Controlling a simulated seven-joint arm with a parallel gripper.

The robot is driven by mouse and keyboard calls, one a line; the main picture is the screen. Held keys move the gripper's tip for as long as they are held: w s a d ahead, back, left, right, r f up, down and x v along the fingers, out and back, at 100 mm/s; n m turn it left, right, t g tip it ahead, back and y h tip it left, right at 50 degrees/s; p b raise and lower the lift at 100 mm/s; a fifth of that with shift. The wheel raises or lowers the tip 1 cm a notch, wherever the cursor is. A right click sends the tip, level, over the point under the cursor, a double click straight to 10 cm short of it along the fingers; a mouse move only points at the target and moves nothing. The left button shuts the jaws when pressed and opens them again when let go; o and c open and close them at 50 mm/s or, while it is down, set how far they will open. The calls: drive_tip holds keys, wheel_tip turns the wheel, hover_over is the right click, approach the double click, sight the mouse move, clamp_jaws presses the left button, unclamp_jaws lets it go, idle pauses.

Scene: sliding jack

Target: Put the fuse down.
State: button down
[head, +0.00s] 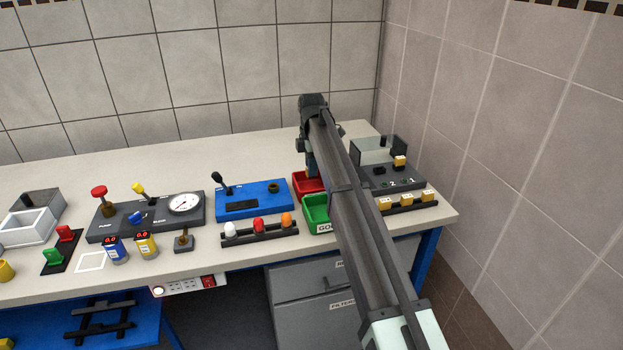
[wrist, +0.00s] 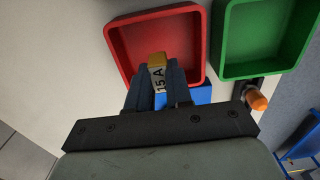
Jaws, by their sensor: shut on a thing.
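My gripper (wrist: 156,85) is shut on a fuse (wrist: 158,75) with a yellow end and a pale label reading "15 A". In the wrist view the fuse overlaps the near edge of the red bin (wrist: 116,38); its height above the bin is hard to judge. In the head view my gripper (head: 311,170) points down at the red bin (head: 303,187), and my arm hides the held fuse and part of the bin. The green bin (head: 314,203) sits in front of the red one; it also shows in the wrist view (wrist: 226,40).
A dark fuse box (head: 410,182) with a clear cover holds one yellow fuse (head: 400,161). A rack in front holds several more fuses (head: 407,199). The blue lever panel (head: 235,205) and a lamp rack (head: 258,235) stand left of the bins. The bench back is clear.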

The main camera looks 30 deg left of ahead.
drive_tip(key=shift+f, duration=2.1)
drive_tip(key=shift+f, duration=0.15)
drive_tip(key=c, duration=1)
unclamp_jaws()
drive_tip(key=shift+c, duration=0.2)
wheel_tip(320, 180, up, 12)
drive_tip(key=shift+r, duration=0.2)
